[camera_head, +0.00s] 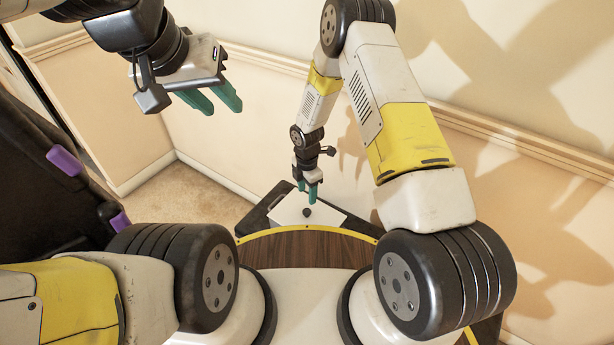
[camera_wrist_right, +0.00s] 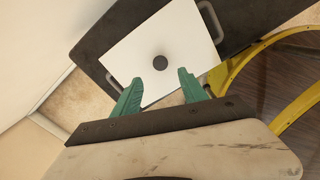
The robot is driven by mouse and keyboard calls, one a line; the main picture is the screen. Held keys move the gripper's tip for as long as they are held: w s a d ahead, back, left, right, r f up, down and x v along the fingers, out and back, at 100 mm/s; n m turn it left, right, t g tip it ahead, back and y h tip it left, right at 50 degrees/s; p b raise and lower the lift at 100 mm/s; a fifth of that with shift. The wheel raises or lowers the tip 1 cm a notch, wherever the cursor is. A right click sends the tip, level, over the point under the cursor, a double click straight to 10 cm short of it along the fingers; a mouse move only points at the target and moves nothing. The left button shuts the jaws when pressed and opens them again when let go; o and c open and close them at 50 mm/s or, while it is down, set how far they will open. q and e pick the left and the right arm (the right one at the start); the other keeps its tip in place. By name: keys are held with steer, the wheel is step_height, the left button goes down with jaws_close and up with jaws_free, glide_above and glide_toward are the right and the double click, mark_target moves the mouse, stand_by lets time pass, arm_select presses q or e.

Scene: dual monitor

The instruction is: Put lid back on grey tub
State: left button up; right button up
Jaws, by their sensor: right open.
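A white rectangular lid (camera_wrist_right: 182,32) with a dark round knob (camera_wrist_right: 160,62) lies face up, and it also shows in the head view (camera_head: 288,213). Grey handles (camera_wrist_right: 210,22) stick out at two opposite ends of it; the tub body is hidden from above, so I cannot tell how the lid sits on it. My right gripper (camera_wrist_right: 161,77) is open and points down near the knob, with its fingertips to either side and nothing between them. My left gripper (camera_head: 212,98) is open and empty, raised at the upper left, far from the lid.
The lid lies over a dark flat surface (camera_wrist_right: 110,45) in front of my base. A yellow-edged curved rim (camera_head: 305,229) of my base is close by. Walls stand behind and to the right. A dark object with purple parts (camera_head: 62,160) stands at the left.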

steer(key=s+d+r+m+t, duration=0.1)
steer(key=d+r+m, duration=0.2)
steer(key=r, duration=0.8)
steer(key=d+r+m+t, duration=0.15)
steer(key=r+m, duration=0.25)
steer(key=r, duration=0.6)
steer(key=s+d+r+m, duration=0.1)
steer(key=d+r+m, duration=0.25)
steer(key=r, duration=0.75)
steer(key=s+d+r+m+t+y, duration=0.1)
steer(key=s+d+r+m+t, duration=0.1)
steer(key=s+r+m, duration=0.4)
steer(key=s+d+r+m+t+y, duration=0.1)
steer(key=s+d+r+m, duration=0.3)
steer(key=s, duration=1.1)
step_height(320, 180, up, 6)
steer(key=m, duration=0.3)
steer(key=shift+s+t, duration=0.15)
steer(key=shift+t, duration=0.2)
steer(key=shift+d+m, duration=0.1)
steer(key=shift+m, duration=0.15)
